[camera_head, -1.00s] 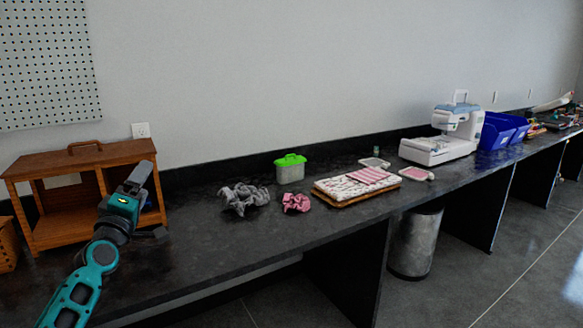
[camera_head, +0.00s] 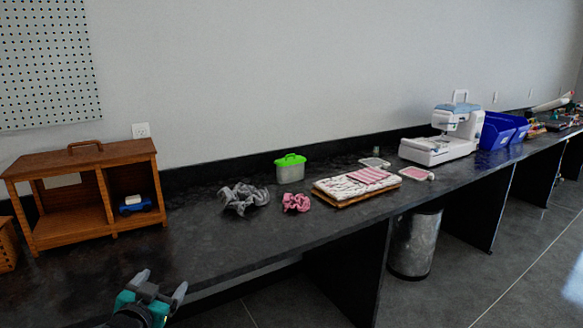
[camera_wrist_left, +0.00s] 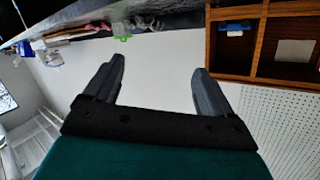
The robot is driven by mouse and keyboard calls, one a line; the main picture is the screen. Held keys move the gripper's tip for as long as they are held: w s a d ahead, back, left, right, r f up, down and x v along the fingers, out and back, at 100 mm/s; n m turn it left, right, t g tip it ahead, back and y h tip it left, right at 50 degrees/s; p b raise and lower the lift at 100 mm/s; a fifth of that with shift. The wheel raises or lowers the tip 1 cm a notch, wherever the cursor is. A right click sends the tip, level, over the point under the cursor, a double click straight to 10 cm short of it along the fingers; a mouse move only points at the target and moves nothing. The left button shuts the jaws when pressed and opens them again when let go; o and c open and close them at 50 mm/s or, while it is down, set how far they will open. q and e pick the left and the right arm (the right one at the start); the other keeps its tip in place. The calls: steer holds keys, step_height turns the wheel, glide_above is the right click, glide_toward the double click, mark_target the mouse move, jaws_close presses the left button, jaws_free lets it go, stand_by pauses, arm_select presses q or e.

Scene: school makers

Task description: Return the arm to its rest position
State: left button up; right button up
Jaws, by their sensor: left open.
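My left gripper (camera_head: 160,286) is low in the head view, in front of the counter's front edge, with its two fingers apart and nothing between them. In the left wrist view the same gripper (camera_wrist_left: 158,85) is open and empty, and the picture is upside down. A wooden box (camera_head: 84,152) with a handle and open compartments stands on the counter at the left; it also shows in the left wrist view (camera_wrist_left: 262,82). A blue and white toy truck (camera_head: 135,205) sits in its right compartment. My right gripper is not in view.
The dark counter (camera_head: 225,240) runs along the wall. On it are grey cloth (camera_head: 243,198), a pink scrunchie (camera_head: 296,202), a green-lidded box (camera_head: 290,170), folded fabric (camera_head: 345,187), a sewing machine (camera_head: 445,138) and blue bins (camera_head: 497,133). A metal bin (camera_head: 414,245) stands below.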

arm_select(q)
steer(key=s+d+f+g, duration=0.1)
steer(key=s+d+f, duration=0.2)
steer(key=s, duration=0.6)
steer(key=s+d+f+g+h, duration=0.1)
steer(key=s+d+f+g, duration=0.1)
steer(key=s+d+f, duration=0.2)
steer(key=s+d+f+n+g+h, duration=0.1)
steer(key=s+d+f, duration=0.2)
steer(key=s+f, duration=0.5)
steer(key=s, duration=0.7)
steer(key=shift+s+d+f+g, duration=0.2)
steer(key=shift+s+d+g, duration=0.15)
steer(key=shift+s+g, duration=0.05)
